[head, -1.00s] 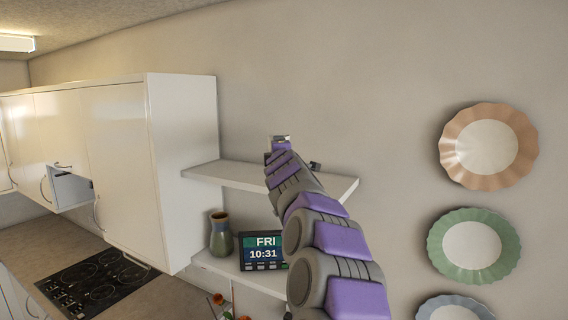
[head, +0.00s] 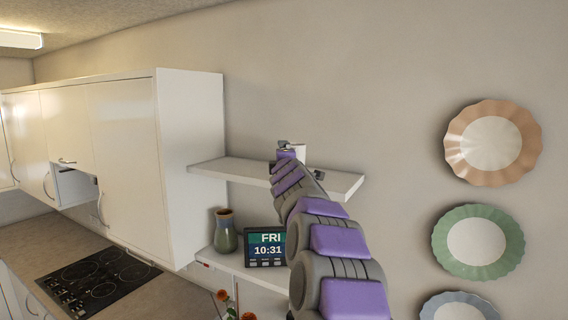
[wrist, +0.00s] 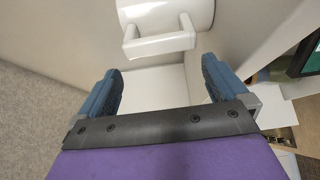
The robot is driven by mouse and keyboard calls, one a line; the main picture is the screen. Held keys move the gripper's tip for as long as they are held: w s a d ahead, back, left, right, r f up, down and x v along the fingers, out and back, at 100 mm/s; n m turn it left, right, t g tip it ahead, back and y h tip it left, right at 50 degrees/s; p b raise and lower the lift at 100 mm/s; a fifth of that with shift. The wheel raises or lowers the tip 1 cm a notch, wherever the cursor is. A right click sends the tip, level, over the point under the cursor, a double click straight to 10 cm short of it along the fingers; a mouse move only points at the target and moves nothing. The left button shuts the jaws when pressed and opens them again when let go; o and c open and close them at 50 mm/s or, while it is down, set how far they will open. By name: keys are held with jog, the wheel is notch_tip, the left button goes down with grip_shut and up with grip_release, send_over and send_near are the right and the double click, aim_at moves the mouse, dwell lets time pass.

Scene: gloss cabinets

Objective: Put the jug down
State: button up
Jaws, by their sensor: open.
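The white jug (wrist: 165,12) is at the top of the wrist view, its handle (wrist: 160,43) facing my gripper. In the head view, a small part of the jug (head: 300,151) shows behind my gripper, at the upper white shelf (head: 232,170). It appears to stand on that shelf, but its base is hidden in the head view. My gripper (wrist: 163,80) is open, with its blue fingers apart and nothing between them. The handle is just beyond the fingertips, clear of both. In the head view my gripper (head: 288,149) is over the shelf, and my arm covers part of it.
A lower shelf (head: 222,262) holds a green-brown vase (head: 225,236) and a clock display (head: 266,250). White cabinets (head: 130,160) stand to the left. Plates (head: 490,142) hang on the wall to the right. The upper shelf's left part is bare.

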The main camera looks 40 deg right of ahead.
jog(key=s+d+b, duration=0.1)
jog(key=s+d+f+b, duration=0.1)
jog(key=s+b, duration=0.1)
jog(key=shift+f, duration=0.1)
jog(key=shift+b+v, duration=2.75)
jog(key=shift+v, duration=1.65)
jog(key=w+a+r+n+t+y, duration=0.15)
jog(key=a+n+t+y, duration=0.5)
jog(key=a+n, duration=1.6)
jog(key=s+a+f+n+g+y, duration=0.2)
jog(key=a+f+n+g+y, duration=0.25)
jog(key=a+f+n, duration=0.45)
jog(key=s+a+f+n+g+y, duration=0.35)
jog(key=a+n+y, duration=0.2)
jog(key=a, duration=0.45)
jog(key=s+a+f+n+g, duration=0.35)
jog(key=s+f+n, duration=0.25)
jog(key=f, duration=0.3)
jog(key=s+a+f+n+g, duration=0.2)
jog(key=s+f+n+g, duration=0.2)
jog(key=s+f+n, duration=0.4)
jog(key=s+d+f+n+g+h, duration=0.3)
jog(key=s+f, duration=0.4)
jog(key=s, duration=0.3)
jog(key=s+d+f+n+g+h, duration=0.3)
jog(key=s+d+f+n, duration=0.3)
jog(key=s, duration=0.5)
jog(key=shift+s+d+f+g+h, duration=0.35)
jog(key=shift+d+f+g, duration=0.2)
jog(key=shift+f+g, duration=0.4)
